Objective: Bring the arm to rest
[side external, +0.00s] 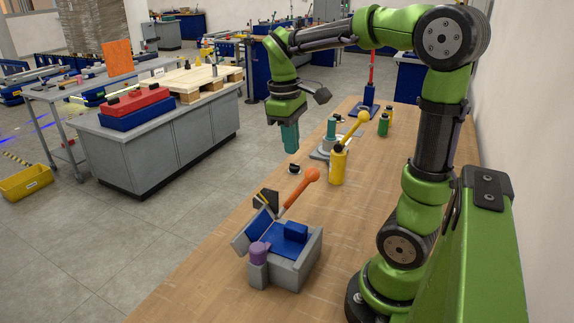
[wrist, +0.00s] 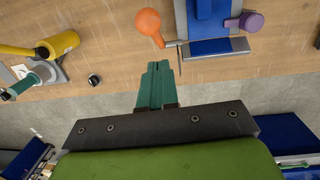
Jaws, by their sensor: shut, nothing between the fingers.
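My gripper (side external: 290,138) has teal fingers that are closed together with nothing between them. In the side external view it hangs pointing down above the left edge of the wooden table (side external: 215,272), apart from every object. In the wrist view the fingers (wrist: 157,72) point up the picture, toward the table. My green and black arm reaches across from the right side.
A grey and blue fixture (side external: 298,262) with an orange-knobbed lever (side external: 311,175) and purple knob (side external: 258,252) stands at the table's front. A yellow cylinder (side external: 338,166), teal post (side external: 331,128) and green bottle (side external: 383,125) stand behind. A grey cabinet (side external: 170,148) is left, across open floor.

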